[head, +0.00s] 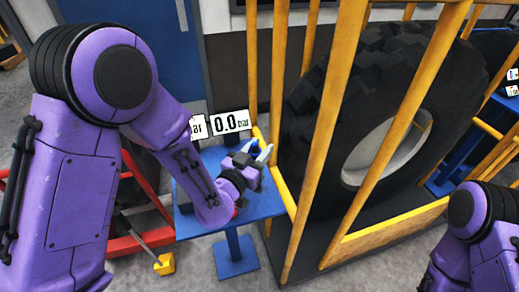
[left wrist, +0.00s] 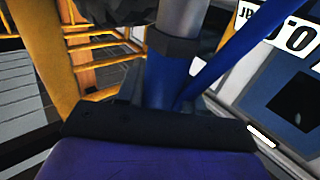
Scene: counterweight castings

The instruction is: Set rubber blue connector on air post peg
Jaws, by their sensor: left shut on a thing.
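My left gripper (head: 257,156) is over the back right part of a small blue table (head: 262,206), beside the yellow cage. It is shut on the blue connector (head: 253,146), of which only a small blue part shows between the pale fingertips. In the left wrist view, a blue upright piece with a dark collar and a grey cylinder above it stands just beyond my dark palm; I cannot tell which part is the connector. I cannot make out the air post peg. My right arm shows at the lower right, its gripper out of view.
A yellow cage (head: 330,140) around a big black tyre (head: 315,120) stands close on the right. A white display (head: 231,122) reading 0.0 bar is behind the table. A red frame (head: 140,243) and a small yellow block (head: 164,264) are at the left.

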